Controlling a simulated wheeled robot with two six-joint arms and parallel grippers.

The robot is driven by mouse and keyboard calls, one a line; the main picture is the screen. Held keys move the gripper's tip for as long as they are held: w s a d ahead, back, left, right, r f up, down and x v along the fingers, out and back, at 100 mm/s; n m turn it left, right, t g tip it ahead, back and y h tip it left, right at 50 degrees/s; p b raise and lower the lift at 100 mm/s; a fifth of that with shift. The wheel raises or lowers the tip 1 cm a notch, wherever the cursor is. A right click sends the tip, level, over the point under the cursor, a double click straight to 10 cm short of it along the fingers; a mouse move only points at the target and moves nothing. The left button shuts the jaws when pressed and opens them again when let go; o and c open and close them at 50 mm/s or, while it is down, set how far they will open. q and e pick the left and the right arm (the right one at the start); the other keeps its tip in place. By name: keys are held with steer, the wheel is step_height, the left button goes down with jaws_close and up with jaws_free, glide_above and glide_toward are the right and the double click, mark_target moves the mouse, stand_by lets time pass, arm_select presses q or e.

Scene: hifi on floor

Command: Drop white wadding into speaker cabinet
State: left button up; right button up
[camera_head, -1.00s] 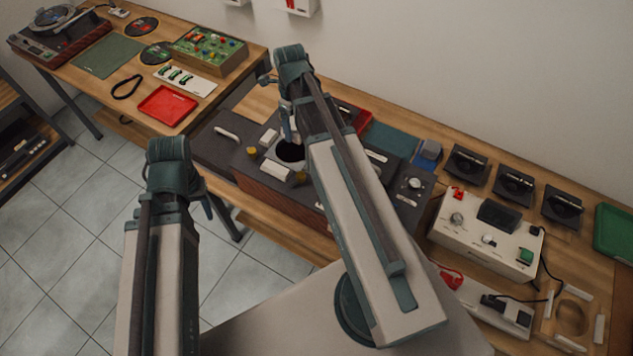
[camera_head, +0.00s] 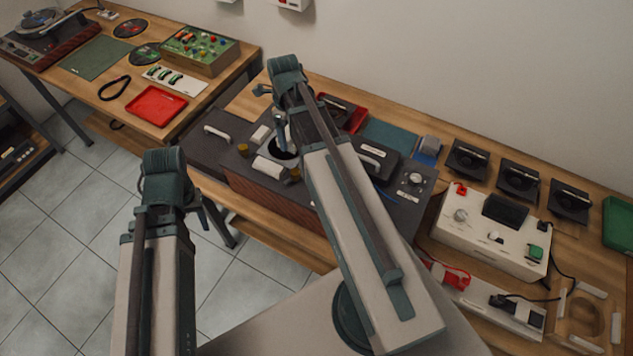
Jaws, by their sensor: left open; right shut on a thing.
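The speaker cabinet (camera_head: 268,197) appears to be the low box with a reddish-brown wood side on the dark mat, at the middle of the bench. A round black opening (camera_head: 285,153) shows on top. My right gripper (camera_head: 281,132) points down just above that opening. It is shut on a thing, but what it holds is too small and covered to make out. A white roll-like piece (camera_head: 271,167), perhaps wadding, lies in front of the opening. Another white piece (camera_head: 261,133) lies behind it. My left gripper (camera_head: 207,215) is open and empty, low over the floor in front of the bench.
Yellow knob-like parts (camera_head: 243,150) and a white handle-like piece (camera_head: 217,131) lie near the cabinet. A dark case (camera_head: 375,162), a white instrument box (camera_head: 490,235) and several black units stand right. A second bench with a red tray (camera_head: 157,106) is left.

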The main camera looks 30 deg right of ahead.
steer(key=o, duration=1.2)
steer(key=shift+c, duration=0.2)
steer(key=shift+r, duration=0.15)
step_height(320, 180, up, 14)
steer(key=p, duration=1.4)
steer(key=shift+f, duration=0.2)
steer(key=s+a+f+n+b, duration=0.3)
steer(key=a+n, duration=0.4)
steer(key=n, duration=0.4)
steer(key=s+a+f+n+b, duration=0.3)
steer(key=s+a+n, duration=0.2)
steer(key=n, duration=0.6)
steer(key=s+a+f+n+h+b, duration=0.1)
steer(key=s+a+f+n+b, duration=0.2)
steer(key=a+n, duration=0.6)
steer(key=s+n, duration=0.1)
steer(key=n, duration=0.1)
steer(key=shift+s+f+n+b, duration=0.25)
steer(key=shift+s+n+b, duration=0.05)
steer(key=shift+s+b, duration=0.1)
